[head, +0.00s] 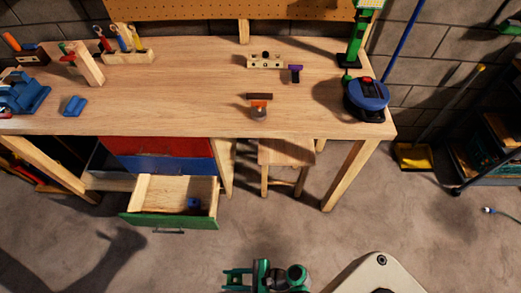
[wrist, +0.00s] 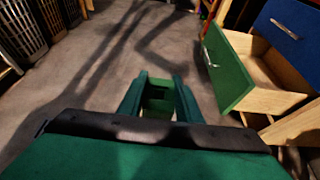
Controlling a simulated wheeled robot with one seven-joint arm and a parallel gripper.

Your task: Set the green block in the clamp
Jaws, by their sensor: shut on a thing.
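My gripper (head: 236,279) is low over the floor at the bottom of the head view, in front of the open drawer and well away from the bench top. In the wrist view its green fingers (wrist: 158,84) are shut on a green block (wrist: 157,107), which shows between them. The block is small and partly hidden by the fingers, and I cannot make it out clearly in the head view. A blue vise-like clamp (head: 22,94) stands at the left end of the workbench, partly cut by the picture's edge.
The workbench (head: 180,95) holds a small blue block (head: 75,105), a tool holder (head: 130,57), a wooden stand (head: 85,65) and a blue round device (head: 367,97). An open green-fronted drawer (head: 170,221) juts out below, with a stool (head: 287,153) beside it. Floor in front is clear.

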